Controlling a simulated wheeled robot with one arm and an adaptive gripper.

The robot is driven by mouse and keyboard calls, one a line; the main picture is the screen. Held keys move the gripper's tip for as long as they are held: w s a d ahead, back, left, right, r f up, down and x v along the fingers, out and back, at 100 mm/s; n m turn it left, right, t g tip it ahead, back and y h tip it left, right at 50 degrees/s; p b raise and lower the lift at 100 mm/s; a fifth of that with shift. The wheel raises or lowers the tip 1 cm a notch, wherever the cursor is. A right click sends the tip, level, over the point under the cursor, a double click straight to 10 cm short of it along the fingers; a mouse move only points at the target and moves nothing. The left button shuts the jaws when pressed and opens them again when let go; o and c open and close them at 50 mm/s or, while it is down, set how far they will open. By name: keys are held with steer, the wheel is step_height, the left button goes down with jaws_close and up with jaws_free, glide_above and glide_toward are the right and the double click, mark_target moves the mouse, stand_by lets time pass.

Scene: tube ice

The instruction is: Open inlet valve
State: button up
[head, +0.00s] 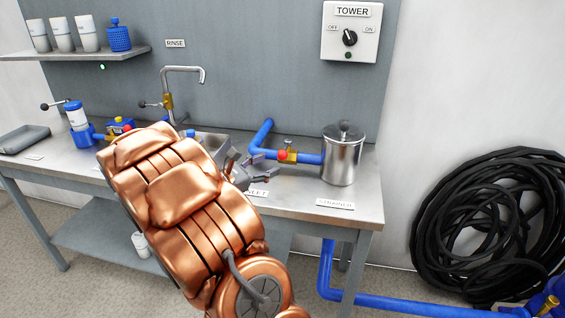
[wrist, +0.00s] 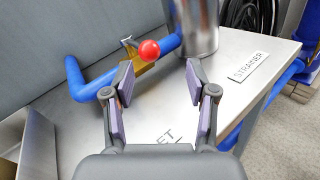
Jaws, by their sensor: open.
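The inlet valve (head: 289,153) is a brass body on a blue pipe, with a red ball at its handle end. It stands on the steel table left of the strainer pot. In the wrist view the red ball (wrist: 149,50) shows in front of the brass body (wrist: 140,68), beyond my fingertips and roughly between them. My gripper (head: 262,170) is open and empty, to the left of the valve. In the wrist view its two fingers (wrist: 158,85) are spread apart, and nothing is between them. My arm hides part of the table and the sink.
The steel strainer pot (head: 343,155) stands right of the valve. The blue pipe (head: 263,133) bends toward the back wall. A rinse tap (head: 185,71) stands at the left. The TOWER switch box (head: 351,32) is on the wall. Bare tabletop (wrist: 190,125) lies under the fingers.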

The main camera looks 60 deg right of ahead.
mark_target(279, 157)
steer(key=shift+w+d+f+n+t+h, duration=0.3)
steer(key=shift+w+d+n, duration=0.15)
steer(key=shift+w, duration=0.15)
steer(key=shift+x, duration=3.85)
jaws_close()
steer(key=shift+s, duration=0.1)
